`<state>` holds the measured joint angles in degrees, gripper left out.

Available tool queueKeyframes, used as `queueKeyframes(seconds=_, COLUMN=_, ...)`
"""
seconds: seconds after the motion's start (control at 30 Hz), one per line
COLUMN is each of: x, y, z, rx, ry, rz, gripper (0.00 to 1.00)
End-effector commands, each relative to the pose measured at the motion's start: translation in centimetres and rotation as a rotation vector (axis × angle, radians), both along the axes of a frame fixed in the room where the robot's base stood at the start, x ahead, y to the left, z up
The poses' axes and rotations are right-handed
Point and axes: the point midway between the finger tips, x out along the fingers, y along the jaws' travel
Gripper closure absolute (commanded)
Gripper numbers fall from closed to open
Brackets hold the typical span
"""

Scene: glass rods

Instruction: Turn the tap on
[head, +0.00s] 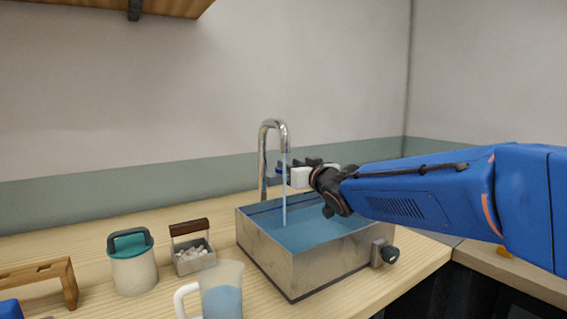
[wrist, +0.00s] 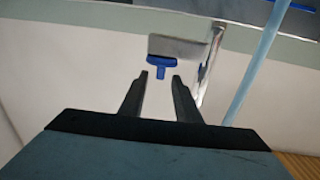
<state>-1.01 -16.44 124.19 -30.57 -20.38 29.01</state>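The chrome tap (head: 262,155) has a gooseneck spout and stands at the back edge of a metal basin (head: 265,262). A thin stream of water (head: 285,200) falls from its spout into the basin, and it also shows in the wrist view (wrist: 255,65). The tap's blue handle (wrist: 160,66) lies just beyond my fingertips in the wrist view. My gripper (wrist: 160,78) is open, its two dark fingers apart with nothing between them. In the head view my arm reaches in from the right over the basin, and my gripper is beside the tap, partly hiding the handle.
Blue water stands in the basin, which has a dark knob (head: 391,254) on its right side. On the counter to the left are a measuring jug (head: 222,298), a small carrier with white pieces (head: 190,258), a teal-lidded canister (head: 132,270) and a wooden rack (head: 68,280).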

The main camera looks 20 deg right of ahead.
Motion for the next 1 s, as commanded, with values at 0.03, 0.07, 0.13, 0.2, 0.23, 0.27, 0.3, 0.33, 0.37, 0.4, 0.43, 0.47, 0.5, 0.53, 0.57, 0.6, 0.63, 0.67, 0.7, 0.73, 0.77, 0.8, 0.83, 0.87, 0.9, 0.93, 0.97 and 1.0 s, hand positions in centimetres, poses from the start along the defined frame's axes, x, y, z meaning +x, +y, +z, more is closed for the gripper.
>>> queueKeyframes(seconds=0.03, x=0.8, y=0.2, z=-0.2, rx=0.001, ry=0.002, rz=0.001, gripper=0.7)
queueKeyframes(seconds=0.07, x=1.2, y=0.2, z=-0.1, rx=0.001, ry=0.002, rz=0.0, gripper=0.7)
queueKeyframes(seconds=0.13, x=2.2, y=0.4, z=-0.1, rx=0.0, ry=0.002, rz=0.0, gripper=0.7)
queueKeyframes(seconds=0.2, x=3.0, y=0.6, z=-0.1, rx=0.0, ry=0.001, rz=0.0, gripper=0.7)
queueKeyframes(seconds=0.23, x=3.3, y=0.7, z=-0.1, rx=0.0, ry=0.002, rz=0.0, gripper=0.7)
queueKeyframes(seconds=0.27, x=3.6, y=0.7, z=-0.1, rx=0.0, ry=0.002, rz=0.0, gripper=0.7)
queueKeyframes(seconds=0.3, x=4.0, y=0.8, z=-0.1, rx=0.0, ry=0.001, rz=0.0, gripper=0.7)
queueKeyframes(seconds=0.33, x=4.2, y=0.9, z=0.0, rx=0.0, ry=0.001, rz=0.001, gripper=0.7)
queueKeyframes(seconds=0.37, x=4.4, y=0.9, z=0.0, rx=0.0, ry=0.0, rz=0.0, gripper=0.7)
queueKeyframes(seconds=0.4, x=4.7, y=0.9, z=0.0, rx=0.0, ry=0.0, rz=0.0, gripper=0.7)
queueKeyframes(seconds=0.43, x=4.8, y=1.0, z=0.0, rx=0.0, ry=0.001, rz=0.0, gripper=0.7)
queueKeyframes(seconds=0.47, x=4.9, y=1.0, z=-0.1, rx=0.0, ry=0.001, rz=0.0, gripper=0.7)
queueKeyframes(seconds=0.5, x=5.1, y=1.0, z=-0.1, rx=-0.001, ry=0.001, rz=0.0, gripper=0.7)
queueKeyframes(seconds=0.53, x=5.1, y=1.0, z=-0.1, rx=-0.001, ry=0.001, rz=0.0, gripper=0.7)
queueKeyframes(seconds=0.57, x=5.2, y=1.0, z=-0.1, rx=-0.001, ry=0.001, rz=0.0, gripper=0.7)
queueKeyframes(seconds=0.6, x=5.2, y=1.0, z=-0.1, rx=-0.001, ry=0.001, rz=0.0, gripper=0.7)
queueKeyframes(seconds=0.63, x=5.2, y=1.0, z=0.0, rx=-0.001, ry=0.0, rz=0.0, gripper=0.7)
queueKeyframes(seconds=0.67, x=5.2, y=1.0, z=0.0, rx=-0.001, ry=0.0, rz=0.0, gripper=0.7)
queueKeyframes(seconds=0.7, x=5.2, y=1.0, z=0.0, rx=-0.001, ry=0.0, rz=0.0, gripper=0.7)
queueKeyframes(seconds=0.73, x=5.2, y=1.0, z=0.0, rx=-0.001, ry=0.0, rz=0.0, gripper=0.7)
queueKeyframes(seconds=0.77, x=5.2, y=1.0, z=0.0, rx=-0.001, ry=0.0, rz=0.0, gripper=0.7)
queueKeyframes(seconds=0.8, x=5.2, y=1.0, z=0.0, rx=-0.001, ry=0.0, rz=0.0, gripper=0.7)
queueKeyframes(seconds=0.83, x=5.2, y=1.0, z=0.0, rx=-0.001, ry=0.0, rz=0.0, gripper=0.73)
queueKeyframes(seconds=0.87, x=5.2, y=1.0, z=0.0, rx=-0.001, ry=0.0, rz=0.0, gripper=0.8)
queueKeyframes(seconds=0.9, x=5.2, y=1.0, z=0.0, rx=-0.001, ry=0.0, rz=0.0, gripper=0.89)
queueKeyframes(seconds=0.93, x=5.2, y=1.0, z=0.0, rx=-0.001, ry=0.0, rz=0.0, gripper=0.97)
queueKeyframes(seconds=0.97, x=5.2, y=1.0, z=0.0, rx=-0.001, ry=0.0, rz=0.0, gripper=1.0)
queueKeyframes(seconds=1.0, x=5.2, y=1.0, z=0.0, rx=-0.001, ry=0.0, rz=0.0, gripper=1.0)
